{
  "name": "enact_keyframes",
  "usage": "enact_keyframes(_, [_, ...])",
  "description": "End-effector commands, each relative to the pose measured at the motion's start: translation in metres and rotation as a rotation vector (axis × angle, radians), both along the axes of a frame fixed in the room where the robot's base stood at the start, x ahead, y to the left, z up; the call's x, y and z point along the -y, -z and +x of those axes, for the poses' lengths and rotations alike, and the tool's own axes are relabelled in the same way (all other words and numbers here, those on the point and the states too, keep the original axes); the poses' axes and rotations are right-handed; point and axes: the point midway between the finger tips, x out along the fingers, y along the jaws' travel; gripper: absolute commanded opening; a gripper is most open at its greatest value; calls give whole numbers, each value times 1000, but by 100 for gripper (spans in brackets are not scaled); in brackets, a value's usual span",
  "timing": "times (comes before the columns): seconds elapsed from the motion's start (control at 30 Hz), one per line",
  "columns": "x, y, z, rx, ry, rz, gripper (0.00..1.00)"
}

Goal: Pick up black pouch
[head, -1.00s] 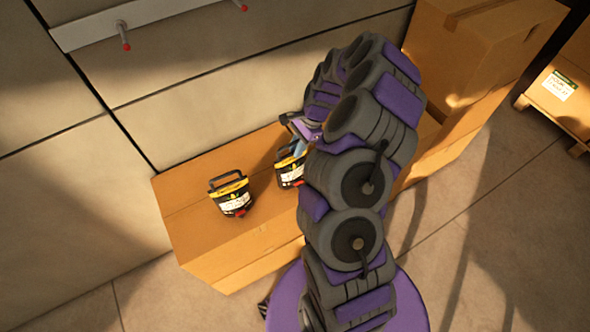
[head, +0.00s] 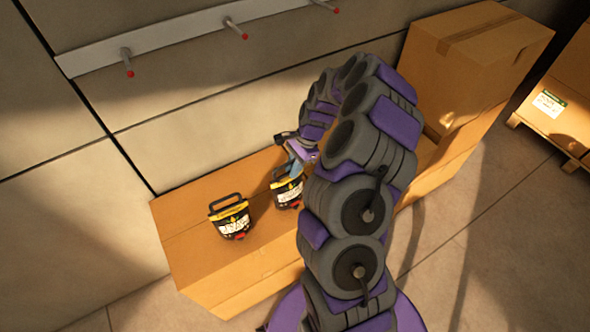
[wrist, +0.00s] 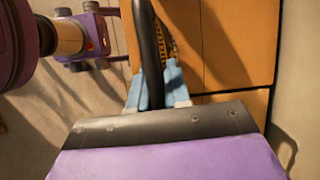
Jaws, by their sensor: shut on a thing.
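Two black pouches with yellow bands, white labels and loop handles are on the long cardboard box (head: 260,262). The left black pouch (head: 230,218) stands free, its handle up. The right black pouch (head: 287,192) is partly hidden by my arm. My gripper (head: 292,163) is above the right pouch at its handle. In the wrist view, the blue fingers of my gripper (wrist: 153,88) are shut on the black handle (wrist: 148,45). The pouch appears still on or very close to the box top; I cannot tell if it touches.
A panelled wall with a white rail (head: 170,43) of red-tipped pegs stands behind the box. A taller cardboard box (head: 470,60) stands at the right end. Another box with a label lies on a pallet (head: 548,138) at far right. Floor in front is clear.

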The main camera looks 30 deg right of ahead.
Motion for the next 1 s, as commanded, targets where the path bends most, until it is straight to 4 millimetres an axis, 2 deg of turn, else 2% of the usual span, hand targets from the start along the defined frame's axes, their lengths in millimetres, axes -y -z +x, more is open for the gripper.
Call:
enact_keyframes(0.13, [2,-17,1,4,1,0,0])
enact_keyframes(0.47, [5,-19,-25,0,0,7,0])
enact_keyframes(1.0, [6,-27,-115,0,4,3,0])
